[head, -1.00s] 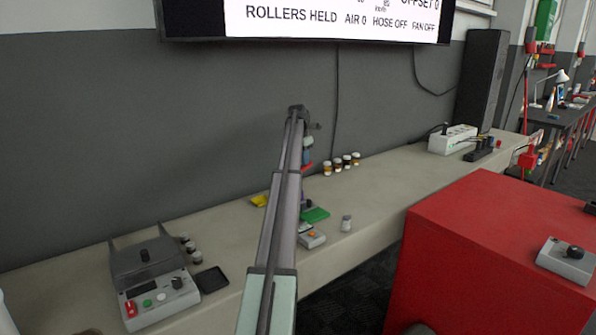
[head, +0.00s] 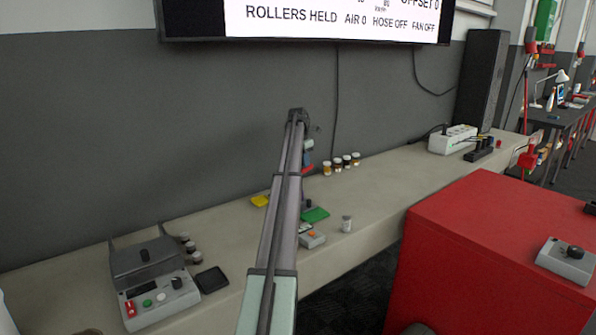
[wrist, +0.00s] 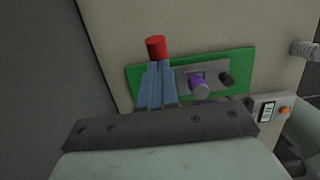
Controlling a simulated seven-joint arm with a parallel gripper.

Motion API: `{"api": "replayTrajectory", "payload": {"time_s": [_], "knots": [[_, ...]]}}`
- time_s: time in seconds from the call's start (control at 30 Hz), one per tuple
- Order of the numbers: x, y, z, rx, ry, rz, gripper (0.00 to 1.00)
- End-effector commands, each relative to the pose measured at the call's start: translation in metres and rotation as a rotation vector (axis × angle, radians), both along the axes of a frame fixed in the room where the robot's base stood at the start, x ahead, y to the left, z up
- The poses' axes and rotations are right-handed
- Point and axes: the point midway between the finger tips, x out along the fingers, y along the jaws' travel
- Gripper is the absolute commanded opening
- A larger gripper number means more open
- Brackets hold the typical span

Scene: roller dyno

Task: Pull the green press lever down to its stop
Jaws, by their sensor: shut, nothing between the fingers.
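In the wrist view, my gripper (wrist: 160,68) has its blue-grey fingers together with nothing between them. A red cylindrical knob (wrist: 156,47) shows just beyond the fingertips; I cannot tell whether they touch it. The lever's arm is not clearly seen, as the fingers cover what lies below the knob. A green base plate (wrist: 238,64) lies behind, bearing a grey block with a purple cylinder (wrist: 199,86) and a dark knob (wrist: 226,79). In the head view, the green plate (head: 316,215) shows right of my arm, which hides much of the press and my gripper.
A small grey box with an orange button (head: 312,238) and a small jar (head: 346,224) stand near the green plate. Several jars (head: 340,164) stand at the wall. A red cabinet (head: 480,250) stands at the right.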

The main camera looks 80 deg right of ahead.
Motion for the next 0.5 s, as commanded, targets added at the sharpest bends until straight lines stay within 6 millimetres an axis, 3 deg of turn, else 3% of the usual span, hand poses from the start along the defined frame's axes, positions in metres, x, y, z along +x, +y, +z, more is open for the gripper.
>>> {"api": "replayTrajectory", "payload": {"time_s": [0.5], "knots": [[-0.001,-0.001,-0.012,0.000,0.000,0.000,0.00]]}}
